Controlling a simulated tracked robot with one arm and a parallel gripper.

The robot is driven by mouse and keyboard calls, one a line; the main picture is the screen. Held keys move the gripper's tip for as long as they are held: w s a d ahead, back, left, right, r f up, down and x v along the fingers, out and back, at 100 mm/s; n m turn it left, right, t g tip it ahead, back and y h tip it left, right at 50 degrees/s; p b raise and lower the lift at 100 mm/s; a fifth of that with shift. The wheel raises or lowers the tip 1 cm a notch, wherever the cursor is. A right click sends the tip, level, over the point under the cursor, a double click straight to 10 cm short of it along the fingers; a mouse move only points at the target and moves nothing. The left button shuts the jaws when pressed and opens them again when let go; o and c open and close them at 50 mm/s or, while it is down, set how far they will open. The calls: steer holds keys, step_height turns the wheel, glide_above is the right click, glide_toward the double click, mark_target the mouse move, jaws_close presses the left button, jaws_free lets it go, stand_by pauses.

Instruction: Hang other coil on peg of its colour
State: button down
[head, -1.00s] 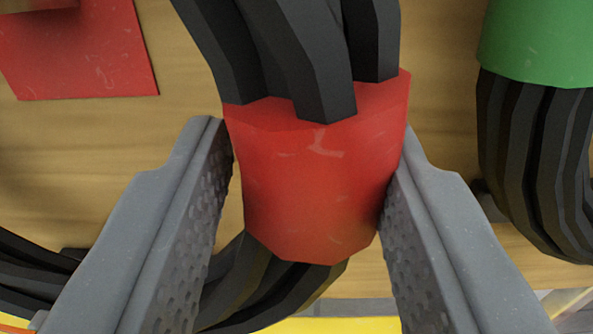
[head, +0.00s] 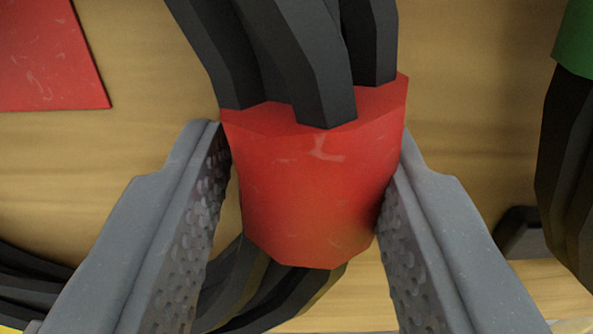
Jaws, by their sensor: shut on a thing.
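A black coil (head: 290,55) with a red band (head: 315,185) is between the two grey fingers of my gripper (head: 310,190). My gripper is shut on the red band and holds the coil in front of a wooden board. Another black coil with a green band (head: 577,45) hangs at the right edge, partly out of view. A red square plate (head: 50,60) is on the board at the upper left. No red peg can be made out; the top of the held coil is cut off by the frame.
The wooden board (head: 130,165) fills the background. Black strands (head: 30,280) show at the lower left. A dark piece (head: 520,235) sits on the board at the lower right, beside the green-banded coil.

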mark_target(289, 294)
steer(key=shift+w+a+f+b, duration=0.1)
steer(key=shift+f+b, duration=0.65)
steer(key=shift+f, duration=0.8)
steer(key=shift+w+a+f, duration=0.15)
steer(key=shift+w+f, duration=0.05)
steer(key=shift+w, duration=0.05)
steer(key=shift+d, duration=0.2)
steer(key=shift+d+r, duration=0.2)
steer(key=shift+r, duration=0.2)
steer(key=c, duration=0.9)
jaws_free()
steer(key=shift+w+f, duration=0.1)
steer(key=shift+o, duration=0.2)
steer(key=shift+a, duration=0.1)
steer(key=shift+f, duration=0.1)
steer(key=s+b, duration=0.1)
steer(key=s, duration=1.2)
steer(key=shift+s, duration=0.4)
